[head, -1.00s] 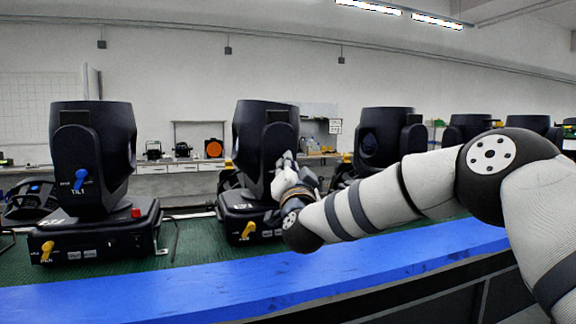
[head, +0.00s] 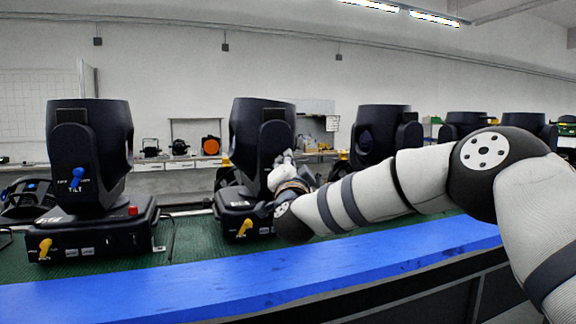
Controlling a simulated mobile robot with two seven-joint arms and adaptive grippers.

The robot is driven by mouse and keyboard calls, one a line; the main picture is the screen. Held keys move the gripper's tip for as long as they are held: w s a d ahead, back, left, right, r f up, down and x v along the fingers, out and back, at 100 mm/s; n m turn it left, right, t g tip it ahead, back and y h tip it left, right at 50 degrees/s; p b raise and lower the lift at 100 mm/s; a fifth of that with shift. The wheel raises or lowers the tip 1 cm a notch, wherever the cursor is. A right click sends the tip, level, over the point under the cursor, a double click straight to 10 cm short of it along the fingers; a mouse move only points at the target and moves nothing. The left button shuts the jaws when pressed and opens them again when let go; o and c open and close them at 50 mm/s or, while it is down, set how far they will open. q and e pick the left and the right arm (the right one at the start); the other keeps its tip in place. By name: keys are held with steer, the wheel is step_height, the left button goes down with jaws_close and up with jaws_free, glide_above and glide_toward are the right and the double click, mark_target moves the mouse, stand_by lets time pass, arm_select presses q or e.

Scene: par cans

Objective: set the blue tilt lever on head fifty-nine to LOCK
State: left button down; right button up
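Several black moving heads stand in a row on the green bench top. The nearest head on the left (head: 92,130) has a blue tilt lever (head: 78,178) above the word TILT, its knob upward. The second head (head: 243,130) has my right gripper (head: 287,157) at the right side of its yoke. Its own tilt lever is not visible, hidden behind my gripper and wrist. The fingers are small and overlapped, so I cannot tell whether they are shut or touching anything. The base numbers are not clearly legible. My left gripper is out of view.
Yellow levers sit on the base fronts, one on the left base (head: 45,246) and one on the second base (head: 245,228). A blue bench edge (head: 200,286) runs along the front. More heads (head: 378,135) stand behind my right arm.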

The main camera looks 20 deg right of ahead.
steer(key=o, duration=0.4)
steer(key=v, duration=1.2)
steer(key=shift+f, duration=0.15)
